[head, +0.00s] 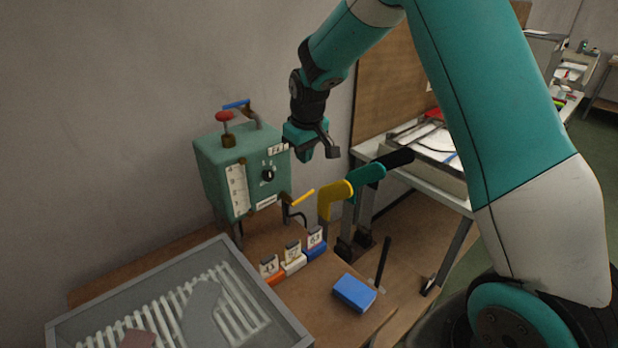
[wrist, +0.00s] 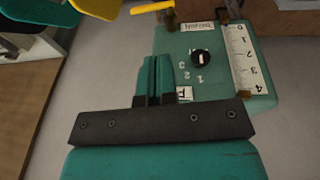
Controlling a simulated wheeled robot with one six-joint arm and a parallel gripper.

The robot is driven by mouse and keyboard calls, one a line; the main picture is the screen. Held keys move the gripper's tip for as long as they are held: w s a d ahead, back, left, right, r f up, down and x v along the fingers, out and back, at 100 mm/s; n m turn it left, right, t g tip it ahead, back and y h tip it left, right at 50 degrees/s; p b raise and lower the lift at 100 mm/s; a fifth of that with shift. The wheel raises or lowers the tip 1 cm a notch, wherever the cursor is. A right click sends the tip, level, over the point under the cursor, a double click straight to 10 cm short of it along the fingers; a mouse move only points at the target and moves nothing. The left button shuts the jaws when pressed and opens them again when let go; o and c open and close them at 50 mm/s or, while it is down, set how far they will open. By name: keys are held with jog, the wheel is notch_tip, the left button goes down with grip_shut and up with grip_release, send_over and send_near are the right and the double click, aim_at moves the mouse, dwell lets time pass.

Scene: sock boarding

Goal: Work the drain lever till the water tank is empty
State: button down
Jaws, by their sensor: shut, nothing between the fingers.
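The water tank is a green box (head: 213,163) on the table by the wall, with a white gauge strip (head: 237,190) and a black dial (head: 267,175) on its front. A lever with a yellow handle (head: 302,198) sits low at its right, beside a bent dark pipe. A blue-handled lever (head: 237,104) and a red knob (head: 224,116) are on top. I cannot tell a water level. My gripper (head: 322,153) is shut and empty, right of the tank and above the yellow handle, apart from both. The wrist view shows its closed fingers (wrist: 154,78), the tank (wrist: 172,42) and the yellow handle (wrist: 152,8).
Yellow and teal foot-shaped boards (head: 337,195) stand close right of the yellow handle. Several numbered cards (head: 293,254) in coloured holders, a blue block (head: 354,293) and a glass-topped case (head: 270,301) stand in front. A brown panel (head: 385,88) stands behind my gripper.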

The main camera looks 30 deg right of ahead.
aim_at(307, 195)
jog(key=shift+h, duration=0.3)
jog(key=p+x, duration=0.2)
jog(key=x, duration=0.3)
jog(key=d+p+x, duration=0.1)
jog(key=p+x, duration=0.1)
jog(key=x, duration=0.3)
jog(key=w+d+p+x, duration=0.1)
jog(key=x, duration=0.5)
jog(key=shift+w+d+r+p, duration=0.1)
jog(key=shift+r+p, duration=0.1)
jog(key=shift+p, duration=0.2)
